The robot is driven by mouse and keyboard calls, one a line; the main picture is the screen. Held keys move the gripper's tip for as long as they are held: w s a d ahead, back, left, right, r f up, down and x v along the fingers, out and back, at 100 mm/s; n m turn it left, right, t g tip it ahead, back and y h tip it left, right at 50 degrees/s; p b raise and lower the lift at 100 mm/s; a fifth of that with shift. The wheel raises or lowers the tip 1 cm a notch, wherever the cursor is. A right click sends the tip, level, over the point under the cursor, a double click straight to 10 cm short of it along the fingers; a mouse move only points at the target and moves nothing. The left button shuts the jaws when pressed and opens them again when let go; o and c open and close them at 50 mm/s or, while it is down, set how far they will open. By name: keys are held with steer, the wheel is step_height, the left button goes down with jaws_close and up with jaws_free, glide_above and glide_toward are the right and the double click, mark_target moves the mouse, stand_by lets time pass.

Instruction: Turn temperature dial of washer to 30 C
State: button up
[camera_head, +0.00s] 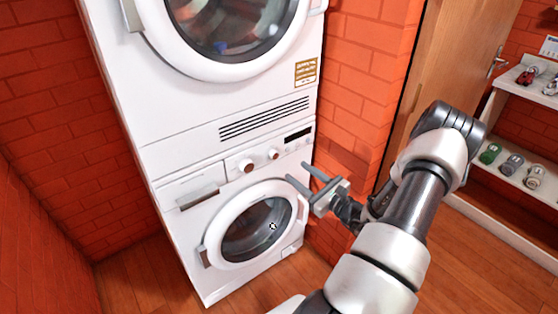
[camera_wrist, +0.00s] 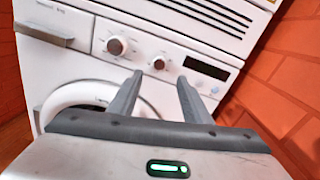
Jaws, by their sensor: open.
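The lower white machine of a stack, which I take as the washer (camera_head: 214,213), has a round glass door and a control panel. Its panel carries a larger left dial (camera_head: 247,166) and a smaller right dial (camera_head: 273,154). I cannot tell from labels which is the temperature dial. In the wrist view the left dial (camera_wrist: 116,45) and the right dial (camera_wrist: 159,63) both show clearly. My gripper (camera_head: 297,171) is open and empty, in front of the panel's right part. In the wrist view the fingertips (camera_wrist: 160,75) lie just below the right dial, apart from it.
A second white machine (camera_head: 150,90) with a round door sits on top. A dark display (camera_head: 299,136) is right of the dials; a drawer (camera_head: 197,192) is left. Brick walls flank the stack. A wooden door (camera_head: 440,60) and shoe shelves (camera_head: 515,165) stand at right.

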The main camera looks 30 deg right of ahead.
mark_target(276, 156)
steer(key=w, duration=0.3)
steer(key=w+a+b, duration=0.1)
steer(key=w, duration=0.6)
steer(key=shift+w+a, duration=0.25)
steer(key=shift+w, duration=0.1)
steer(key=c, duration=1)
steer(key=shift+c, duration=0.2)
steer(key=shift+m, duration=0.4)
steer(key=m+p, duration=0.2)
steer(key=m, duration=0.3)
steer(key=shift+d+m+p, duration=0.1)
steer(key=shift+m+p, duration=0.2)
steer(key=shift+m, duration=0.1)
steer(key=m+p, duration=0.1)
steer(key=m, duration=0.4)
steer(key=shift+f+p, duration=0.2)
steer(key=shift+p, duration=0.1)
steer(key=shift+m, duration=0.4)
